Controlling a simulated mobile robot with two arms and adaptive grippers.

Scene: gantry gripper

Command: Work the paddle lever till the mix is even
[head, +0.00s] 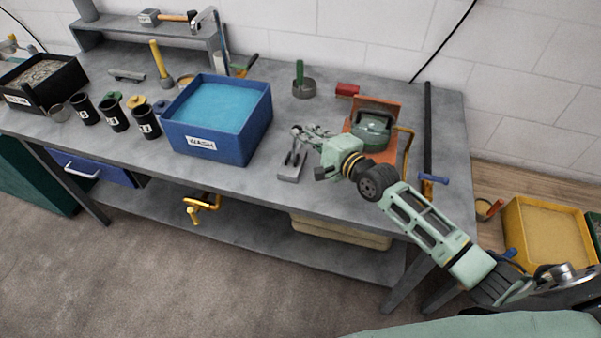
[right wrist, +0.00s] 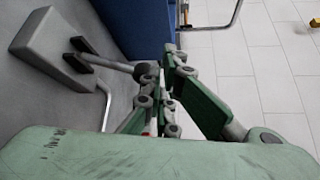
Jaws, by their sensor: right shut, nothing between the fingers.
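The paddle lever (head: 291,166) is a small grey base plate on the bench with a rod rising from it. In the right wrist view its grey base (right wrist: 48,45) has black brackets and a rod ending in a round knob (right wrist: 146,72). My right gripper (head: 308,133) is shut and empty, its fingers beside the knob. In the right wrist view the fingers (right wrist: 165,90) overlap the knob end; I cannot tell whether they touch it. A green rounded vessel (head: 373,129) sits in an orange frame (head: 378,104) behind my wrist. No mix is visible inside it. My left gripper is out of view.
A blue WASH bin (head: 191,143) stands left of the lever. Black cups (head: 115,117) and a dark tray (head: 80,75) stand farther left. A black bar (head: 427,130) is at right.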

